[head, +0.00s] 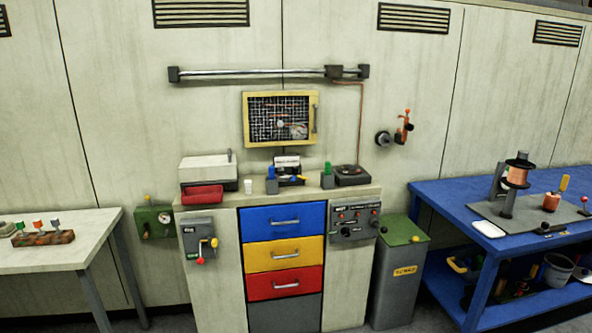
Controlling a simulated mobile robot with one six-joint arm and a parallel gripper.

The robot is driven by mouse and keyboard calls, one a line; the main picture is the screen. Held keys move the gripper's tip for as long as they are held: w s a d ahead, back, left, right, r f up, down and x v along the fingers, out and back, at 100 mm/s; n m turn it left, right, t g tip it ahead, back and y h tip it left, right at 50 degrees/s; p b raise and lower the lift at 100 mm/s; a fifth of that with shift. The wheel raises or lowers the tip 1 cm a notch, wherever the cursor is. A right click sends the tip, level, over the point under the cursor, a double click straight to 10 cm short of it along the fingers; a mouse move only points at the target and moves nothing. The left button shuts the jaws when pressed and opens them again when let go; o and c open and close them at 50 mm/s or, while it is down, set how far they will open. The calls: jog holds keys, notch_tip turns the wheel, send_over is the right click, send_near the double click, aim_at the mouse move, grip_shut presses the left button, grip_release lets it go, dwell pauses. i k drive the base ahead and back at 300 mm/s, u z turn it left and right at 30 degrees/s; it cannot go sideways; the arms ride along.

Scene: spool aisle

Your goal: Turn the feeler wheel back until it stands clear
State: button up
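I cannot tell for sure which part is the feeler wheel. A small dark round wheel or knob (383,139) is on the wall right of the cabinet, beside an orange lever fitting (404,128). A winding stand (503,182) with a copper spool (516,177) stands on the blue table at the right. At this size I cannot tell whether any wheel touches something. My gripper is not in view.
The cabinet (225,217) has blue, yellow and red drawers, all shut. Above it is a yellow-framed mesh door (248,122) under a wall rail (250,72). A grey-green bin (398,275) stands between cabinet and blue table (440,200). A pale table (90,240) is left.

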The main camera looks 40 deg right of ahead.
aim_at(295, 169)
jog(key=u, duration=0.2)
jog(key=i, duration=1.2)
jog(key=z, duration=0.05)
